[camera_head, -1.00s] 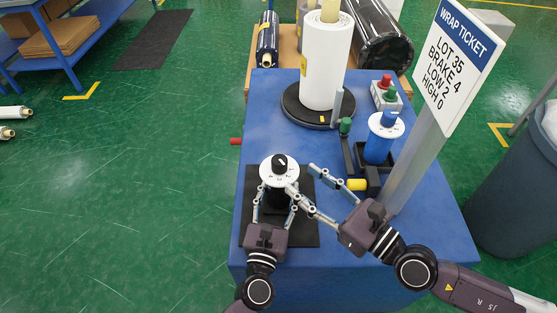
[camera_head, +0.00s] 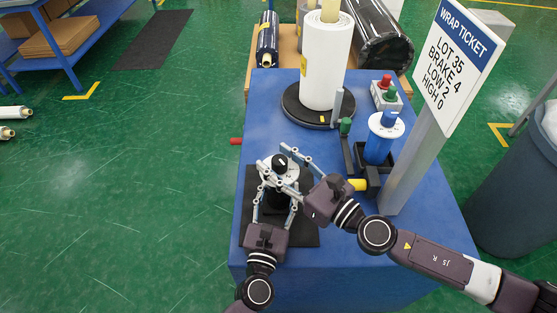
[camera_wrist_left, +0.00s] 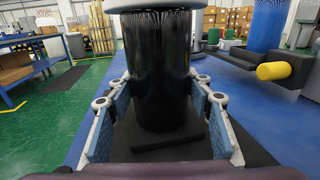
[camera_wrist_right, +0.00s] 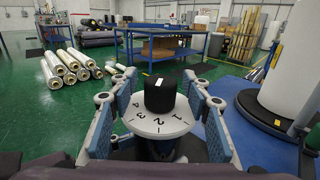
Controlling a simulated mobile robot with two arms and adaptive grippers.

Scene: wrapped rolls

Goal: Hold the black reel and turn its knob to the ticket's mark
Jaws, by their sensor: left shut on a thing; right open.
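The black reel (camera_wrist_left: 160,75) stands upright on a dark mat, with a white dial (camera_wrist_right: 172,121) on top. The black knob (camera_wrist_right: 160,97) sits at the dial's centre and has a white mark on its top. The numbers 4, 3, 2 and 1 show on the dial's near side; I cannot tell which one the mark meets. My left gripper (camera_head: 275,200) is shut on the reel's body below the dial. My right gripper (camera_head: 273,157) is open, its fingers on either side of the knob, apparently not touching it. The ticket (camera_head: 457,62) reads LOT 35, BRAKE 4, LOW 2, HIGH 0.
A blue-topped reel (camera_head: 380,145) stands in a black holder to the right, by a yellow-ended part (camera_head: 357,185). A grey post (camera_head: 415,165) carries the ticket. A white roll (camera_head: 325,65) stands on a black turntable behind. The blue table (camera_head: 262,110) is clear at back left.

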